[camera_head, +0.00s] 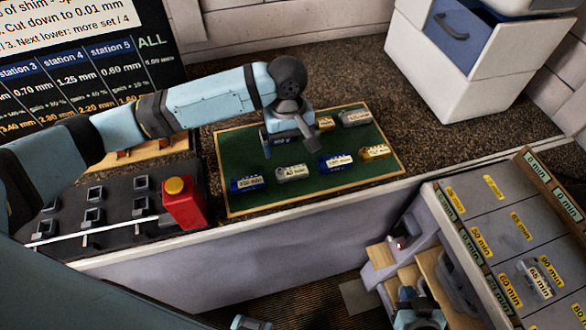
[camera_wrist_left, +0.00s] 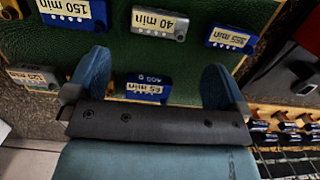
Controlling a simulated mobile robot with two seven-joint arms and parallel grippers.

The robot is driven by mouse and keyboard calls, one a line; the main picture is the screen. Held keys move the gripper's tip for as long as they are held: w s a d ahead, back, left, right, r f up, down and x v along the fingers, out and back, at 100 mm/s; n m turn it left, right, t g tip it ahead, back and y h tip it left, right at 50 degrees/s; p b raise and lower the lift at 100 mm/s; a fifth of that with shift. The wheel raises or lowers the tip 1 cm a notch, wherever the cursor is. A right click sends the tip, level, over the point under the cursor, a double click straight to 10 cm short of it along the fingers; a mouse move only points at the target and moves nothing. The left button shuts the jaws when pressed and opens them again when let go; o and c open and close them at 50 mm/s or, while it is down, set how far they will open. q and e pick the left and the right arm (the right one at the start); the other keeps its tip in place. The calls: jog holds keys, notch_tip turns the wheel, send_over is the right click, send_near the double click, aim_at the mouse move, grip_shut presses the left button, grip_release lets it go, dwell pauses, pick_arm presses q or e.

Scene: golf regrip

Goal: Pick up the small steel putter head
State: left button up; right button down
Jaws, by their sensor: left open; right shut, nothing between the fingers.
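Two steel putter heads lie on a green mat (camera_head: 240,149). One steel head (camera_head: 292,172) is in the near row, with a label reading 40 min in the left wrist view (camera_wrist_left: 160,22). The other steel head (camera_head: 355,117) is at the back right, at the left edge of the wrist view (camera_wrist_left: 35,78). I cannot tell for sure which is smaller. My left gripper (camera_head: 287,142) is open above the mat's back row, its fingers on either side of a blue head (camera_wrist_left: 148,87) in the wrist view. My right gripper (camera_head: 418,300) is shut and empty, low at the bottom right.
Blue heads (camera_head: 246,184) (camera_head: 336,161) and a gold head (camera_head: 375,152) share the near row. A red box with a yellow button (camera_head: 183,202) stands left of the mat. A white drawer cabinet (camera_head: 470,60) is at the back right; a labelled grey rack (camera_head: 480,205) is at the right.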

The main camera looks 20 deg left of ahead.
aim_at(292, 171)
pick_arm(q)
notch_tip(292, 171, down, 4)
jog(key=shift+s+d+r, duration=0.1)
jog(key=shift+r, duration=0.1)
jog(key=shift+s+d+f+p, duration=0.1)
jog(key=shift+s+f+p, duration=0.1)
jog(key=shift+f, duration=1.15)
jog(key=shift+s+d+f+p, duration=0.1)
jog(key=shift+s+f+p, duration=0.05)
jog(key=shift+f, duration=1.15)
jog(key=c, duration=0.8)
